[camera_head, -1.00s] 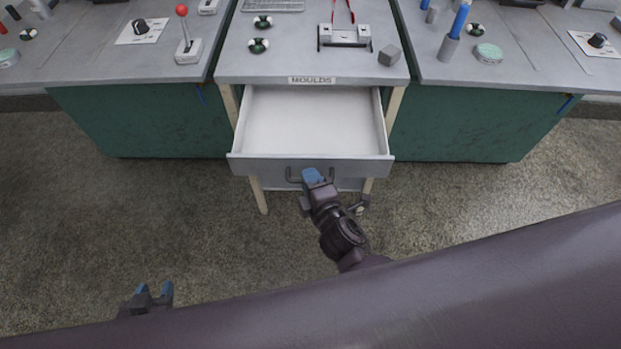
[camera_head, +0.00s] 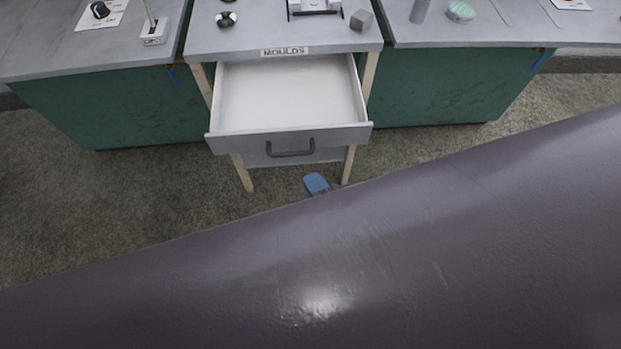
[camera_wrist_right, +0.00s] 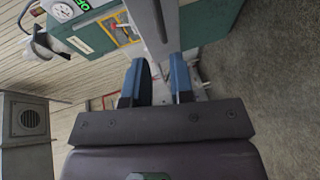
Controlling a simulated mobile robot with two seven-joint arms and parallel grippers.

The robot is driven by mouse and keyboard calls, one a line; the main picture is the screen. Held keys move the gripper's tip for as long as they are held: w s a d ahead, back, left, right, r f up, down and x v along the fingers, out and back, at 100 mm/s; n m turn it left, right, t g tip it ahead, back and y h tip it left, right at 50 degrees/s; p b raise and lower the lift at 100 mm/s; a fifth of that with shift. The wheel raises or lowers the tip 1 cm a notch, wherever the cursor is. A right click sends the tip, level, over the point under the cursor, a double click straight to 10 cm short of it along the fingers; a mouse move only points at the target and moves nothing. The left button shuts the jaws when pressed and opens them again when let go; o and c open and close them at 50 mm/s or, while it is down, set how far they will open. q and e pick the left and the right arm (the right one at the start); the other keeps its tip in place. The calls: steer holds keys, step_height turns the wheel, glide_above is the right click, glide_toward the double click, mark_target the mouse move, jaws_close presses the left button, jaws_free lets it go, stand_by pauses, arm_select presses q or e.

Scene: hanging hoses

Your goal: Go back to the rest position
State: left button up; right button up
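The drawer (camera_head: 290,92) below the MOULDS label (camera_head: 285,51) is pulled out and looks empty, with a white inside. Its grey front carries a dark handle (camera_head: 290,148). My right gripper (camera_head: 315,184) shows only as a blue tip below the drawer front, apart from the handle; the rest is hidden behind my own arm. In the right wrist view the right gripper (camera_wrist_right: 158,80) has two blue fingers apart, with nothing held between them. A grey edge passes ahead of them. My left gripper is out of view.
Grey worktops with green cabinets stand on the left (camera_head: 105,105) and right (camera_head: 440,84). The speckled floor is open at the left. My own arm covers the lower picture.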

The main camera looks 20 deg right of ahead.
stand_by(0.6)
steer(key=s+d+f+m+g+h, duration=0.1)
steer(key=s+d+f+m+g, duration=0.1)
steer(key=d+m, duration=0.6)
steer(key=s+d+f+m+g+h, duration=0.1)
steer(key=s+d+f+m, duration=0.3)
steer(key=d+m, duration=0.5)
steer(key=shift+s+f+m+g+h, duration=0.25)
steer(key=shift+m+g, duration=0.25)
steer(key=shift+g, duration=0.3)
